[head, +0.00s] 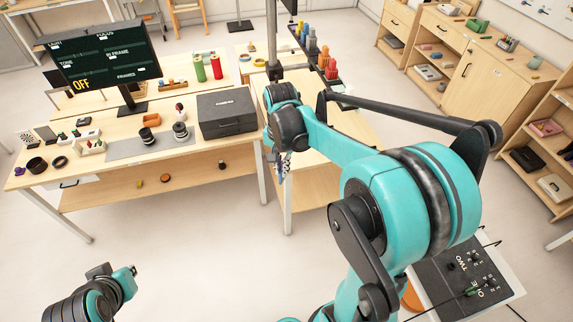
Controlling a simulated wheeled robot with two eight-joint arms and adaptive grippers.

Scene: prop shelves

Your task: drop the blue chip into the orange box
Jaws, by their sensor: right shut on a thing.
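My right gripper (284,168) hangs below the wrist of my right arm, in front of the long workbench's right end and beside the near corner of another table. It is small in the picture and partly covered by my arm. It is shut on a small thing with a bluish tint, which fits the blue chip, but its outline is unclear. An orange thing (412,297) shows at the lower right, mostly hidden behind my right arm. Of my left arm, only links show at the lower left, with no fingers.
The workbench (125,172) holds a black case (227,113), dark-banded cylinders on a grey mat (150,143) and a screen (105,62). A dark panel (462,268) with cables stands at the lower right. Shelves line the right wall. The floor at the lower middle is clear.

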